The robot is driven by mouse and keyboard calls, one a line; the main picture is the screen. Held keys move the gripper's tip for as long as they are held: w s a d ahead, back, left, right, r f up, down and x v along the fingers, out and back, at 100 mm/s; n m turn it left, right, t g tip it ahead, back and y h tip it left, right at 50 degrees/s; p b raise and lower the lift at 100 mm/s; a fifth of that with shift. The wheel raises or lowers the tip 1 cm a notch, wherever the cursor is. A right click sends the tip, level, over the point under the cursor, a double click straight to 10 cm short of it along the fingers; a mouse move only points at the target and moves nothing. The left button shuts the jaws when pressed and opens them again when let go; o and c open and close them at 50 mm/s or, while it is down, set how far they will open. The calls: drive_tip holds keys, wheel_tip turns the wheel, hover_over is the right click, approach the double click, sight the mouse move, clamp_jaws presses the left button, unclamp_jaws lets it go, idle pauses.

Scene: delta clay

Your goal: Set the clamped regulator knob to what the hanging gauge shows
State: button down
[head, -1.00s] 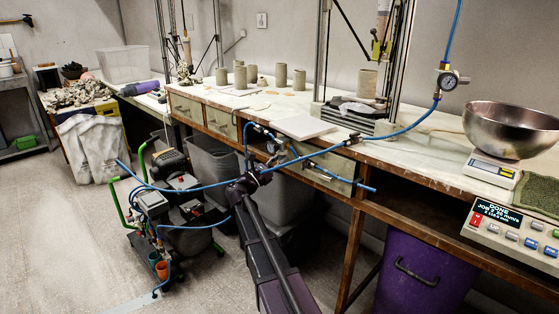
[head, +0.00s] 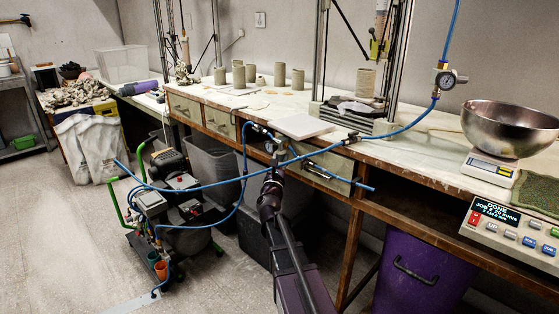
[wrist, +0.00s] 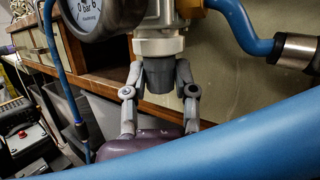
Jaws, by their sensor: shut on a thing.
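In the head view the hanging gauge (head: 446,80) is a small round dial on the blue hose above the bench at right; its needle is too small to read. The clamped regulator (head: 280,151) sits at the bench's front edge. My gripper (head: 271,176) is just under it. In the wrist view the grey regulator knob (wrist: 158,74) points down beneath the pale regulator body (wrist: 160,35). My gripper (wrist: 159,68) is shut on the knob, one finger on each side. The regulator's gauge (wrist: 92,14), marked bar, is cut off at the top left, so its needle is hidden.
A thick blue hose (wrist: 220,135) crosses low in front of the wrist camera. Blue hoses (head: 215,183) run across to the compressor (head: 165,205) on the floor. A bin (head: 258,243) stands under the bench. A white board (head: 303,126) lies above the regulator.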

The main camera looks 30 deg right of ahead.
drive_tip(key=shift+w+n+t+y, duration=0.1)
drive_tip(key=shift+n+t+y, duration=0.6)
drive_tip(key=shift+t+y, duration=0.3)
drive_tip(key=shift+c, duration=2)
unclamp_jaws()
drive_tip(key=shift+m+g+h, duration=0.7)
drive_tip(key=shift+g+h, duration=0.2)
drive_tip(key=shift+h, duration=0.2)
